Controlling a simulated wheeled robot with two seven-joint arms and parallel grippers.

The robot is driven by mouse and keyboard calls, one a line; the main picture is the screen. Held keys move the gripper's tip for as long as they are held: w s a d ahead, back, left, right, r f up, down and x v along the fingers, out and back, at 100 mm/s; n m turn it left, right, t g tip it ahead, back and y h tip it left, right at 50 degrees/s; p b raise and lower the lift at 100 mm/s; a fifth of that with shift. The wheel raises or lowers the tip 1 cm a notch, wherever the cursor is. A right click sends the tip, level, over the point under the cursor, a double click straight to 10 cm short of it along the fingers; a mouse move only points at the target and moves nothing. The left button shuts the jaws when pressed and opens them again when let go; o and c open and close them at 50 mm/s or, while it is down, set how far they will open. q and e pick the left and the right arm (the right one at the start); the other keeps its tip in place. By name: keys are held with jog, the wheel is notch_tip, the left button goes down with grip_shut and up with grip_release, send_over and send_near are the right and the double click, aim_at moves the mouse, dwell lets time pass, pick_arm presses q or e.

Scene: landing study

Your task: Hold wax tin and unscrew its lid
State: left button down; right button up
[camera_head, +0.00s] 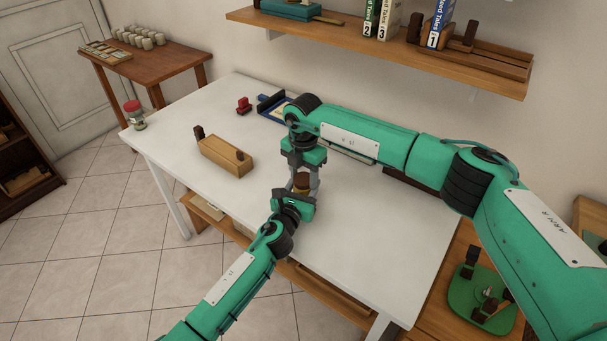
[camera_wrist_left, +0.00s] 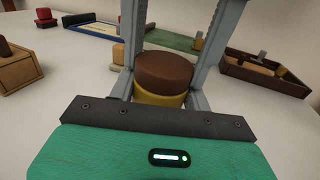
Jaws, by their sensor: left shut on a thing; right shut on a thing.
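The wax tin, a short yellow cylinder (camera_wrist_left: 158,98) with a brown lid (camera_wrist_left: 165,68), is upright between my two grippers. In the head view the tin (camera_head: 301,186) is small and partly covered. My left gripper (camera_head: 297,193) is shut on the tin's body from the near side. My right gripper (camera_head: 303,172) comes down from above, its grey fingers on either side of the lid, and is shut on it. The lid sits on the body with no clear gap. Whether the tin touches the table is hidden.
A dark wooden tray (camera_wrist_left: 262,72) lies behind the tin. The table's near right is bare.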

jog(key=n, duration=0.6)
jog(key=shift+n, duration=0.3)
jog(key=n, duration=1.2)
jog(key=shift+n, duration=0.4)
jog(key=n, duration=0.3)
jog(key=shift+r, duration=0.1)
jog(key=n, duration=0.4)
jog(key=shift+n, duration=0.4)
jog(key=n, duration=2.2)
jog(key=shift+r+n, duration=0.1)
jog(key=shift+n, duration=0.3)
jog(key=shift+r, duration=0.15)
jog(key=shift+r, duration=0.95)
